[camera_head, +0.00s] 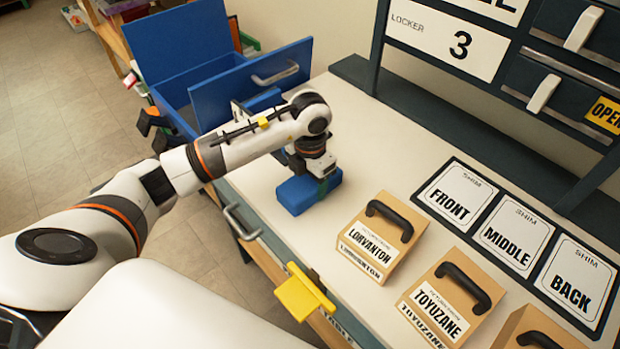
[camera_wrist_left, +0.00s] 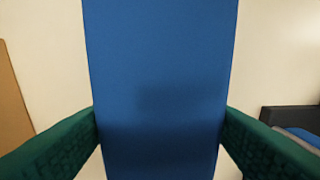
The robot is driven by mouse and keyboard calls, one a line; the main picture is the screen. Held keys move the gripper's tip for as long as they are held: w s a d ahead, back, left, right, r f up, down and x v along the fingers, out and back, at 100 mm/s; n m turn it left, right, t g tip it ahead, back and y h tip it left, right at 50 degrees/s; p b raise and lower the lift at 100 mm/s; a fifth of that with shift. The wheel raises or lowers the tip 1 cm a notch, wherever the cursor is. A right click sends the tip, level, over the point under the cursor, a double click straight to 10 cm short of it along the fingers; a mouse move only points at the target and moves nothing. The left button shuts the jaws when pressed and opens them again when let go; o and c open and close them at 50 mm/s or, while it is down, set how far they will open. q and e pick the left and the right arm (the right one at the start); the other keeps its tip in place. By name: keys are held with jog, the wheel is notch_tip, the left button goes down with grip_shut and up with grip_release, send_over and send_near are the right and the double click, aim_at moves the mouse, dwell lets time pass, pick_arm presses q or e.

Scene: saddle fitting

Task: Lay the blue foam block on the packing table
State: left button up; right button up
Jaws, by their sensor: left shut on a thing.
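The blue foam block (camera_head: 299,196) is at the left part of the cream packing table (camera_head: 370,140), left of the box labelled LORVANTOH. My left gripper (camera_head: 316,174) points down over it and is shut on it. In the left wrist view the block (camera_wrist_left: 160,90) fills the middle, with the green fingers of my left gripper (camera_wrist_left: 160,135) against both its sides. The block looks to be at or very near the table top; I cannot tell whether it touches. My right gripper is not in view.
Boxes labelled LORVANTOH (camera_head: 380,237) and TOYUZANE (camera_head: 450,298) stand right of the block. A shim mat (camera_head: 480,205) lies behind them. A blue open bin (camera_head: 190,60) is at the back left. A yellow piece (camera_head: 303,293) sits at the table's front edge. A dark locker rack (camera_head: 460,50) rises behind.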

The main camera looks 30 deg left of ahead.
aim_at(310, 179)
pick_arm(q)
jog(key=shift+f, duration=0.15)
jog(key=o, duration=1)
jog(key=shift+r, duration=0.4)
notch_tip(310, 179, up, 12)
jog(key=shift+f+b, duration=0.2)
jog(key=shift+b, duration=0.2)
jog(key=shift+f, duration=0.1)
